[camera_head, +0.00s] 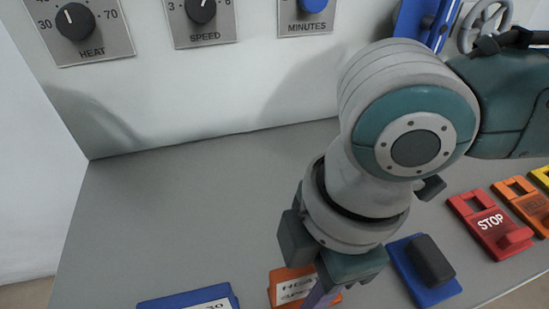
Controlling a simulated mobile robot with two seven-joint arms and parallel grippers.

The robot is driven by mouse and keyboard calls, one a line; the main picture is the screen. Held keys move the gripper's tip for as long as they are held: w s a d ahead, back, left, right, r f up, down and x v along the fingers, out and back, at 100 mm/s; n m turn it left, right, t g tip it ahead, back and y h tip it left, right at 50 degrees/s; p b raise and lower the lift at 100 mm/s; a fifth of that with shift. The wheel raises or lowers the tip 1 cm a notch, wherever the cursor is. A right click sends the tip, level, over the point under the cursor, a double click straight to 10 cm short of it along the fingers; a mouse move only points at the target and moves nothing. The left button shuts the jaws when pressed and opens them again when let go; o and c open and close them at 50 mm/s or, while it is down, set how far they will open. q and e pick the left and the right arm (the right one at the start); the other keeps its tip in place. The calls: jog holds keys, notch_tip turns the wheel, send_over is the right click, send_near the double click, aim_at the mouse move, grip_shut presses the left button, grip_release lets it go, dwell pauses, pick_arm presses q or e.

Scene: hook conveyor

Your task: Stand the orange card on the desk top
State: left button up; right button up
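An orange card (283,286) with a white label, its text partly readable as "HEA" and "SPE", is at the bottom edge of the head view. Its right part is covered by my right gripper (318,296), and its lower part runs out of the picture. My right arm reaches in from the right and points down at the card. The fingertips are mostly hidden or cut off, so I cannot tell whether they hold it. The grey desk top (200,210) is below. My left gripper is not in view.
A blue card (170,303) lies bottom left. A blue plate with a dark block (428,262) is right of my gripper. Red STOP (490,222), orange (522,188) and yellow tags are at right. A wall panel with HEAT (76,22), SPEED and MINUTES knobs stands behind. The desk's left middle is clear.

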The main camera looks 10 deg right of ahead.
jog(key=r+p, duration=0.1)
jog(key=r, duration=0.3)
jog(key=d+r, duration=0.1)
jog(key=r, duration=0.3)
jog(key=r+p, duration=0.1)
jog(key=r, duration=0.3)
jog(key=shift+d+p, duration=0.3)
jog(key=shift+d, duration=0.05)
jog(key=s+a+m+t+y, duration=0.2)
jog(key=a+m+y, duration=0.25)
jog(key=a, duration=0.25)
jog(key=s+d+f+m+h, duration=0.2)
jog(key=s+d+m+h, duration=0.1)
jog(key=d+m, duration=0.3)
jog(key=s+d+f+m+t+h, duration=0.1)
jog(key=s+d+f+m+h, duration=0.2)
jog(key=d+m, duration=0.3)
jog(key=d, duration=0.4)
jog(key=shift+t, duration=0.3)
